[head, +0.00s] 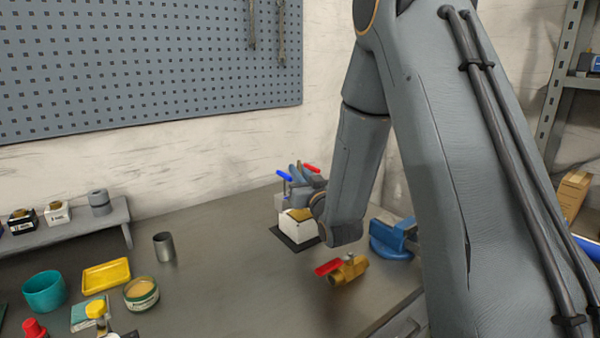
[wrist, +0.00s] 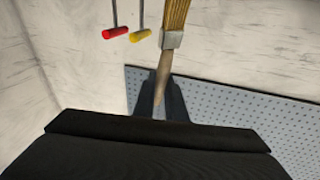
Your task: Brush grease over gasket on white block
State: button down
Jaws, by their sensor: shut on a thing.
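My gripper (wrist: 160,98) is shut on the wooden handle of a brush (wrist: 171,40) in the wrist view. The brush has a pale metal ferrule and yellow-brown bristles pointing to the top of that view. In the head view, the white block (head: 295,234) sits on a dark mat (head: 283,241) beside the end of my arm. A tan patch (head: 299,214) shows on its top; I cannot tell if it is the gasket. An open tin (head: 141,293) with yellowish contents, likely the grease, stands at the front left. My arm hides part of the block area.
A brass valve with a red lever (head: 345,269) lies in front of the block. A blue vise (head: 393,238) stands to the right. A blue lever (head: 284,175) and a red lever (head: 312,168) stand behind. A grey cup (head: 164,247) and yellow tray (head: 107,274) are left; bench between is clear.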

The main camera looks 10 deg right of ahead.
jog(key=shift+s+a, duration=0.25)
jog(key=shift+a, duration=0.25)
jog(key=shift+a, duration=0.1)
jog(key=shift+s+a, duration=0.25)
jog(key=shift+a, duration=0.3)
jog(key=shift+a, duration=0.1)
jog(key=shift+s+a, duration=0.2)
jog(key=shift+a, duration=0.25)
notch_tip(320, 180, up, 7)
jog(key=p, duration=0.4)
